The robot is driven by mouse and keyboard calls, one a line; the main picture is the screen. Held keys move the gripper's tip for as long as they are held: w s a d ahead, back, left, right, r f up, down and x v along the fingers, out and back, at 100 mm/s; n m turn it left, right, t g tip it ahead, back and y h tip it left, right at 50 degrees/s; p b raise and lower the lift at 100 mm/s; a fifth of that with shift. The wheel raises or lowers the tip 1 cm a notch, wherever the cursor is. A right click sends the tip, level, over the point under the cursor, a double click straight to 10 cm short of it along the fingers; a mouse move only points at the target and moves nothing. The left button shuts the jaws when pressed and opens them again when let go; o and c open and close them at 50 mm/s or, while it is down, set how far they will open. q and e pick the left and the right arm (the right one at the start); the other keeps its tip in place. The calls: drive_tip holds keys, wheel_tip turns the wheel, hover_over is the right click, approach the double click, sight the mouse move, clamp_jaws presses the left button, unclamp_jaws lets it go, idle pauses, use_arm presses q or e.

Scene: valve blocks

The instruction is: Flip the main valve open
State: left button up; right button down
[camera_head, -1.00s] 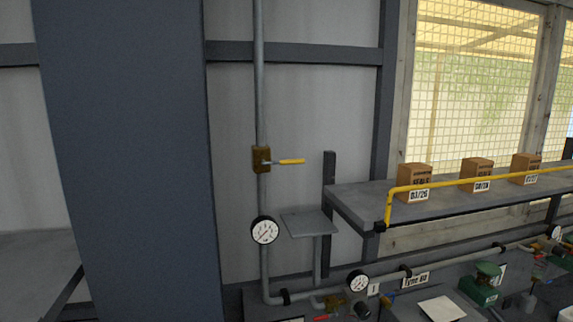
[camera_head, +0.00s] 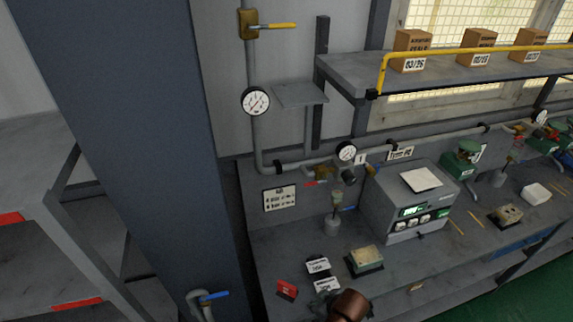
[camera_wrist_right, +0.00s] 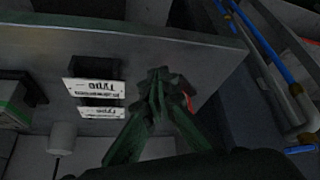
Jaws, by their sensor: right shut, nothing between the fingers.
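The valve that looks like the main one (camera_head: 248,24) is a brass body on the upright grey pipe at the top left of the head view. Its yellow lever (camera_head: 277,26) points right, across the pipe. My right gripper (camera_wrist_right: 157,80) shows in the wrist view with its dark green fingers together and nothing between them. It is over the bench's front edge, beside the small "Type" boxes (camera_wrist_right: 95,87), low and far from the yellow lever. A red item shows partly behind its fingers. My left gripper is not in view.
A pressure gauge (camera_head: 256,101) and a small plate (camera_head: 300,95) sit below the valve. A shelf (camera_head: 345,72) with a yellow rail is to the right. A blue column (camera_head: 130,120) stands to the left. The bench (camera_head: 290,240) holds a grey instrument (camera_head: 410,205) and several small items.

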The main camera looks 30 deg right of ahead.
drive_tip(key=s+d+f+m+g+h, duration=0.1)
drive_tip(key=s+d+f+m, duration=0.15)
drive_tip(key=s+f, duration=0.3)
drive_tip(key=s+f+g+b, duration=0.1)
drive_tip(key=s+f+b, duration=0.2)
drive_tip(key=f, duration=1.5)
drive_tip(key=s+f+g+b, duration=0.1)
drive_tip(key=s+f+b, duration=0.2)
drive_tip(key=f, duration=1.4)
drive_tip(key=s+f+n+g+b, duration=0.1)
drive_tip(key=s+f+b, duration=0.2)
drive_tip(key=s+f, duration=1.5)
wheel_tip(320, 180, down, 2)
drive_tip(key=shift+s+f+g+b, duration=0.1)
drive_tip(key=shift+s+g+b, duration=0.2)
drive_tip(key=shift+s, duration=0.1)
drive_tip(key=shift+d, duration=0.1)
